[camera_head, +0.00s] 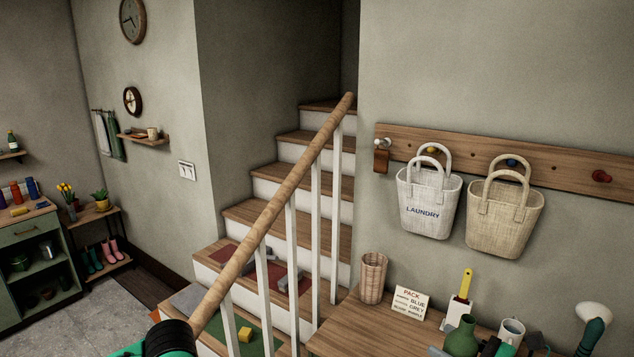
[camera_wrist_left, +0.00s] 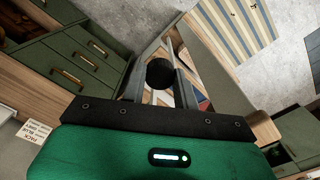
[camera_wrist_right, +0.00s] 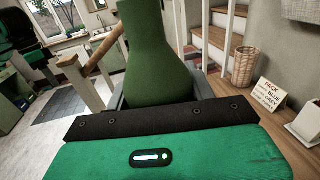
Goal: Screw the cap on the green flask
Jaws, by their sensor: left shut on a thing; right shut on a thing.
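The green flask (camera_head: 461,337) shows at the bottom right of the head view, with grey fingers at its sides. My right gripper (camera_wrist_right: 158,92) is shut on it; in the right wrist view the flask (camera_wrist_right: 152,60) stands between the fingers, its top cut off by the frame. My left gripper (camera_wrist_left: 160,85) is shut on a round black cap (camera_wrist_left: 160,73), seen end-on in the left wrist view. The cap and left fingertips do not show in the head view. The cap and the flask are apart.
A wooden bench top (camera_head: 345,327) holds a wicker basket (camera_head: 372,277), a PACK sign (camera_head: 411,302), a yellow-handled tool (camera_head: 465,284) and a white mug (camera_head: 512,331). Stairs with a wooden handrail (camera_head: 285,190) rise behind. Two bags hang on the wall, one a white laundry bag (camera_head: 428,200).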

